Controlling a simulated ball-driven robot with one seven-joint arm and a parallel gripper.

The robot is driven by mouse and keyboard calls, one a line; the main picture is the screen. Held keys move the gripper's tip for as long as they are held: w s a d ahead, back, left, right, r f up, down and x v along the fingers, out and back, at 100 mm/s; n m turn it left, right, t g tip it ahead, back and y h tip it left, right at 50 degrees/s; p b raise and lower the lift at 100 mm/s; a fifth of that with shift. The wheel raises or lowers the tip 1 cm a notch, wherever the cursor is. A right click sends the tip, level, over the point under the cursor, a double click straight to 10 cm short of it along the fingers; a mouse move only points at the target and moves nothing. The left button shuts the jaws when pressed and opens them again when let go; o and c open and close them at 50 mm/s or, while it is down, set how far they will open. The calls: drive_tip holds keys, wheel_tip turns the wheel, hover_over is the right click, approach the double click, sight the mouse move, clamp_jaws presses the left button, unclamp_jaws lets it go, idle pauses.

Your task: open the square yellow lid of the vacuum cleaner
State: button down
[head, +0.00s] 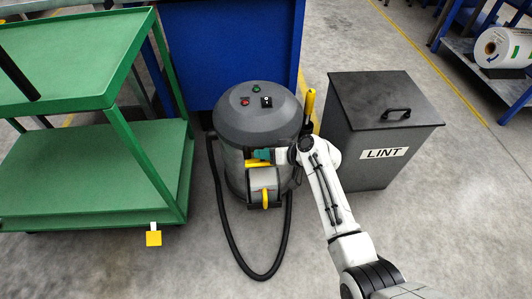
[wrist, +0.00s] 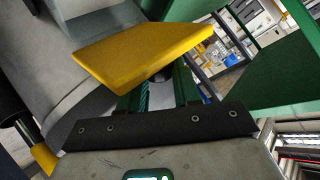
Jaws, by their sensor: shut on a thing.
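The vacuum cleaner (head: 258,112) is a grey drum with a domed top, standing in the middle of the head view. Its square yellow lid (head: 258,164) shows as a thin yellow strip above a grey box on the drum's front. In the wrist view the yellow lid (wrist: 145,52) is a large tilted slab beside the grey drum (wrist: 45,65). My gripper (head: 262,155) reaches in from the right with its green fingers at the lid, shut on it. In the wrist view the fingers (wrist: 160,90) are partly hidden, and the exact contact and the lid's opening angle cannot be told.
A black hose (head: 228,235) loops on the floor in front. A dark LINT bin (head: 376,150) stands close on the right, a green cart (head: 90,170) on the left. A blue panel (head: 225,45) is behind.

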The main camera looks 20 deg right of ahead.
drive_tip(key=c, duration=0.8)
unclamp_jaws()
drive_tip(key=shift+d, duration=0.1)
drive_tip(key=p+v, duration=0.3)
drive_tip(key=v, duration=0.7)
drive_tip(key=shift+s+d+r, duration=0.1)
drive_tip(key=shift+s+r, duration=0.05)
drive_tip(key=shift+s, duration=0.15)
